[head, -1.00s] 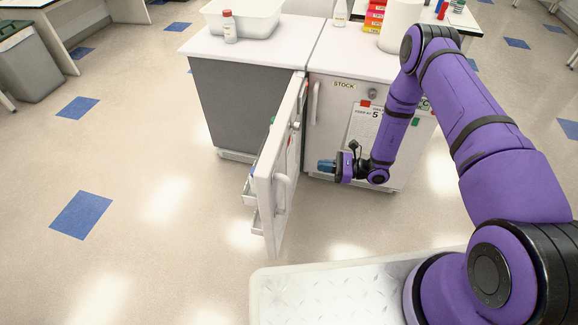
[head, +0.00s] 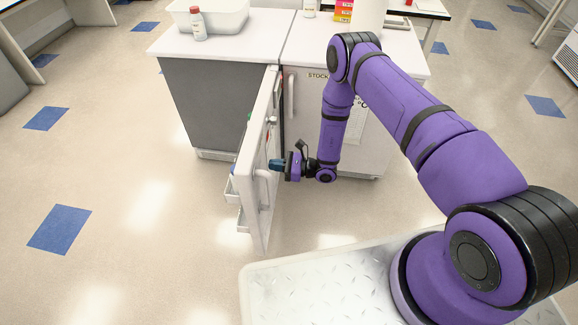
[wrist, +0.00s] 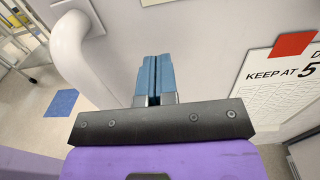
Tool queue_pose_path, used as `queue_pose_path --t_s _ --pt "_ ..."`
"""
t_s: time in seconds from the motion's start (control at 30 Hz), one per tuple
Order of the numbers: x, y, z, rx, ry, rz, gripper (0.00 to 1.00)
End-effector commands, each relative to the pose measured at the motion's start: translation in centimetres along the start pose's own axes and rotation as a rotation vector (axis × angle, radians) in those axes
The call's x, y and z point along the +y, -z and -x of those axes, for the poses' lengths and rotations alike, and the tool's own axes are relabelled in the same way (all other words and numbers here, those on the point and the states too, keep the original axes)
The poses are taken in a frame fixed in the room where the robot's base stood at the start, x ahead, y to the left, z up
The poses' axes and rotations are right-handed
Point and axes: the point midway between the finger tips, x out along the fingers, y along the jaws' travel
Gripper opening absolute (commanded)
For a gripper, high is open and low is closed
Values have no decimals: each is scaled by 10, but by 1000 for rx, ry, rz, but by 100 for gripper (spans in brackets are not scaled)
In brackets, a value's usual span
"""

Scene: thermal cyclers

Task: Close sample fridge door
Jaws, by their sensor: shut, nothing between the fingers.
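The sample fridge door (head: 254,203) is white and stands wide open, swung out toward me from the left cabinet, with shelves on its left side. Its pale handle (head: 263,188) is on the side facing right. In the wrist view the curved handle (wrist: 78,55) rises at the left of my fingers. My gripper (head: 277,165) is shut and empty, with blue fingertips pointing left at the door's right-hand face, just beyond the handle. The blue fingers also show in the wrist view (wrist: 153,78). I cannot tell whether they touch the door.
The white fridge marked STOCK (head: 302,115) stands shut to the right, behind my arm, with a paper notice on its front. A bottle (head: 197,24) and a white tub (head: 228,16) are on the left cabinet top. The floor left of the door is open.

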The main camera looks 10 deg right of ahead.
Motion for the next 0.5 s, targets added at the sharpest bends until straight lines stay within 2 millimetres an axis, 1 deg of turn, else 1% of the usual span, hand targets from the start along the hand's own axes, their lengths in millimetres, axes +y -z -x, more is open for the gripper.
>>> queue_pose_path --t_s 0.03,0.1,0.2,0.33,0.5 --pt "1 0 -8 0 -4 2 0" --pt "1 0 -16 1 -2 2 0" --pt "0 0 -24 1 -2 1 0" --pt "0 0 -30 1 0 1 0" --pt "0 0 -31 1 0 1 0"
